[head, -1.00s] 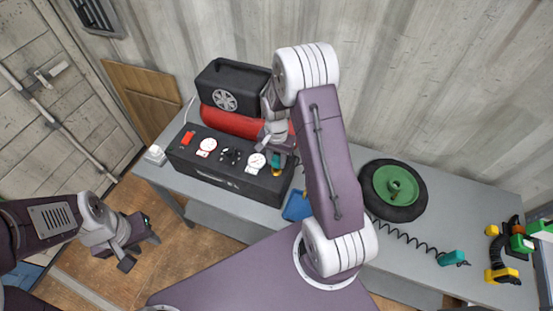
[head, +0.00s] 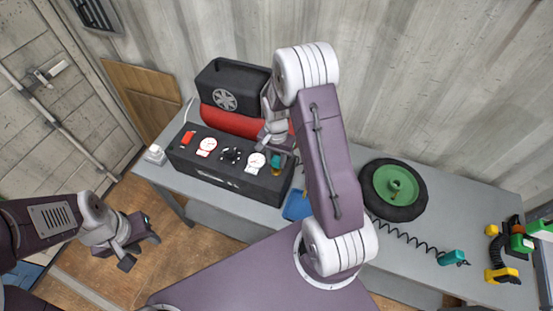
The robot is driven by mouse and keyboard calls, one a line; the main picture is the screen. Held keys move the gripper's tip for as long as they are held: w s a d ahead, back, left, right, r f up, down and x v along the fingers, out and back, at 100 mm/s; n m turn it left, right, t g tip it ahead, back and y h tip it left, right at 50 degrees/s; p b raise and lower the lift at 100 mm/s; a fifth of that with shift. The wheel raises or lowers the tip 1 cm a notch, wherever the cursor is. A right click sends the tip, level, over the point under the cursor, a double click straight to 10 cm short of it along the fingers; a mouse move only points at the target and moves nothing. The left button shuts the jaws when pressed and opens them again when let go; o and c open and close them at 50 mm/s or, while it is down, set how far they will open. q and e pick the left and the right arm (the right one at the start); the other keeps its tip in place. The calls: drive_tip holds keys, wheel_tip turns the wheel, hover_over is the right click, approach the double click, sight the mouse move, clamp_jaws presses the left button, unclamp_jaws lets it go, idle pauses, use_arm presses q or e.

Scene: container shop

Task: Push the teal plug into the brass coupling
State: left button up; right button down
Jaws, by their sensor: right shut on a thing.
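The teal plug (head: 276,160) is small in view, at the right end of the black compressor panel (head: 228,171). My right gripper (head: 277,149) reaches down over the panel and is shut on the plug. A small brass-yellow spot, likely the brass coupling (head: 277,171), shows just below the plug at the panel's right end. Whether plug and coupling touch or are apart is too small to tell. My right arm covers the area just right of them. My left gripper (head: 140,246) is open and empty, in front of the bench at the left.
The compressor has a red tank (head: 230,122), a black housing (head: 232,86) and white gauges. A wheel with a green hub (head: 394,184), a coiled hose (head: 405,236) with a teal end piece (head: 452,258) and several coloured tools lie on the grey bench (head: 465,200) at the right.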

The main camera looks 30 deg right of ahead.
drive_tip(key=shift+f+b, duration=0.3)
drive_tip(key=shift+f, duration=0.2)
drive_tip(key=c, duration=1)
unclamp_jaws()
drive_tip(key=shift+o, duration=0.2)
wheel_tip(320, 180, up, 9)
drive_tip(key=shift+r+b, duration=0.1)
drive_tip(key=shift+b, duration=0.75)
